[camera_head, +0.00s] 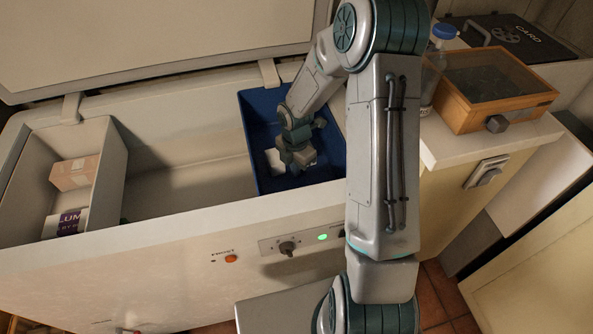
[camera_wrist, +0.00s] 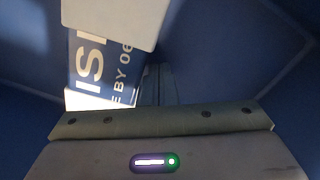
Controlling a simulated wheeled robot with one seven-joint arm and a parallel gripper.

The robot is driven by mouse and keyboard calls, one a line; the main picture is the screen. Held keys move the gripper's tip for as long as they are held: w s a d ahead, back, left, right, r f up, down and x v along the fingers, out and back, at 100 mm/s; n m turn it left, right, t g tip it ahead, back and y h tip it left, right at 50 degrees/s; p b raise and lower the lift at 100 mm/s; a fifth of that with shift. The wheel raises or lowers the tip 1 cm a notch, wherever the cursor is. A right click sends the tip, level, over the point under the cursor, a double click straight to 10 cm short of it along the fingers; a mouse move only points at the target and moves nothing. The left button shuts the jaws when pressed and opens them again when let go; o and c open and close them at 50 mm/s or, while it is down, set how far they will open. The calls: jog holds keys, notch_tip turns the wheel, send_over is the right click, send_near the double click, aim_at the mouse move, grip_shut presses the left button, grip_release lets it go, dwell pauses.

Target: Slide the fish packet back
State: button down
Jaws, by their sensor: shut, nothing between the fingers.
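The fish packet (camera_wrist: 97,68) shows in the wrist view as a blue face with white letters, partly reading "IS" and "BY 06", with a pale edge below. It lies inside the blue bin (camera_head: 262,108). In the head view a white patch (camera_head: 274,161) beside my gripper seems to be part of it. My gripper (camera_head: 299,166) is down inside the bin, shut and empty. In the wrist view its closed fingers (camera_wrist: 158,86) are just right of the packet; I cannot tell whether they touch it.
A pale block (camera_wrist: 112,18) covers the packet's upper part in the wrist view. The bin stands in an open chest freezer (camera_head: 180,225). A white compartment (camera_head: 112,165) at left holds a pink box (camera_head: 75,172) and a purple-labelled packet (camera_head: 66,223). The freezer's middle is clear.

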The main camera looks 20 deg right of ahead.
jog(key=shift+w+p, duration=0.9)
jog(key=shift+w, duration=3.6)
jog(key=shift+s, duration=1.1)
notch_tip(320, 180, up, 16)
jog(key=p, duration=1.3)
